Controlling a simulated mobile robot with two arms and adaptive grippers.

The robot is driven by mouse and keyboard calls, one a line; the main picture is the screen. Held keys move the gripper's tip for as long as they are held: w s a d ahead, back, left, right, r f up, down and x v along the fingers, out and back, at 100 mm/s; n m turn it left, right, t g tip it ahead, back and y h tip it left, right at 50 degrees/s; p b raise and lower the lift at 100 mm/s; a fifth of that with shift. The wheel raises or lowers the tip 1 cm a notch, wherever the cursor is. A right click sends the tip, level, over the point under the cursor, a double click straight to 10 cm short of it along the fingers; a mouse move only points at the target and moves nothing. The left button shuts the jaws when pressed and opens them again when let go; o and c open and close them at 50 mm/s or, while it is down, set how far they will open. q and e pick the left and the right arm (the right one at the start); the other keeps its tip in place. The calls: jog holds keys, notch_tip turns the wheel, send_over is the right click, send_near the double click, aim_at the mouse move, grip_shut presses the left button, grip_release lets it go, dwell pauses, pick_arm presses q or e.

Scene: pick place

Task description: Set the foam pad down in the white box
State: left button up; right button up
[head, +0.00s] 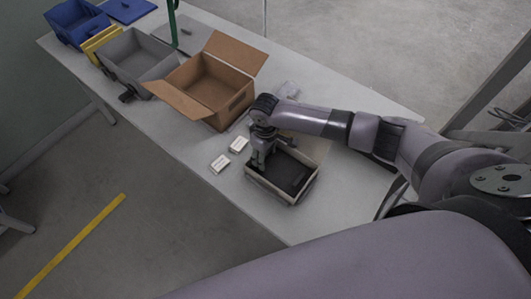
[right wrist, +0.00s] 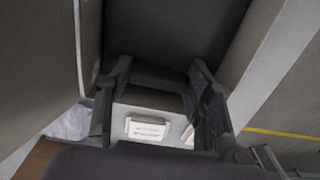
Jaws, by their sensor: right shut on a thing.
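The white box (head: 269,190) is an open, shallow tray near the front edge of the table. The dark foam pad (head: 290,174) shows within the box's rim; whether it rests on the floor of the box is unclear. My right gripper (head: 260,163) points down at the left end of the box, shut on the near end of the pad. In the right wrist view the pad (right wrist: 175,40) extends away from between the two fingers (right wrist: 158,88), with a pale box wall (right wrist: 262,60) beside it. My left gripper is not in view.
Two small white packs (head: 220,163) (head: 239,145) lie left of the box. An open cardboard box (head: 205,88) stands behind them, with grey (head: 137,58) and blue (head: 75,22) bins farther back.

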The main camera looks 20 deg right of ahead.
dwell(0.3)
jog(key=o, duration=0.9)
jog(key=c, duration=0.4)
jog(key=shift+o, duration=0.2)
jog(key=shift+r, duration=0.1)
notch_tip(320, 180, up, 7)
jog(key=p, duration=0.7)
jog(key=shift+p, duration=0.4)
